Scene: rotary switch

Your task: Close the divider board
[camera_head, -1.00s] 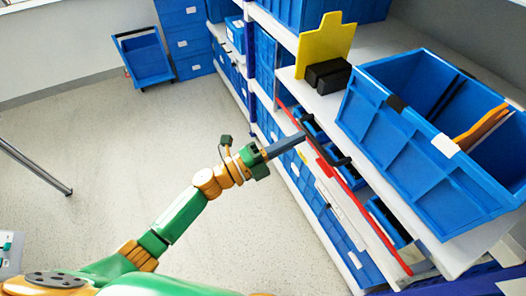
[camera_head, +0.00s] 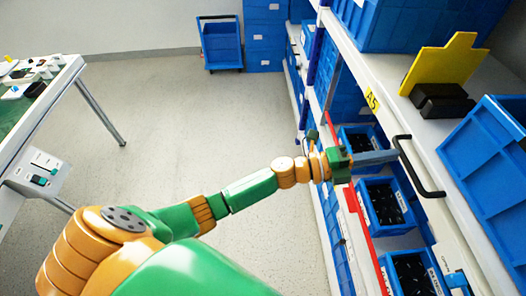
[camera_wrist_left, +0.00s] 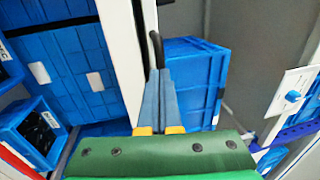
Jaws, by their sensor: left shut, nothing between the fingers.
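The white board (camera_head: 452,215) with a black bar handle (camera_head: 418,166) runs along the shelf front at the right of the head view. I cannot tell how far it stands open. My left gripper (camera_head: 396,155) is shut and empty, its blue-grey fingertips beside the upper end of the handle. In the left wrist view the shut fingertips (camera_wrist_left: 160,72) point at the black handle (camera_wrist_left: 156,48), which overlaps the tips. I cannot tell whether they touch. My right gripper is not in view.
Small blue bins (camera_head: 385,203) with dark parts sit below the handle, behind a red rail (camera_head: 362,215). A yellow board (camera_head: 440,64) and a large blue crate (camera_head: 487,150) stand on the shelf. A table (camera_head: 45,100) is at left. The floor between is clear.

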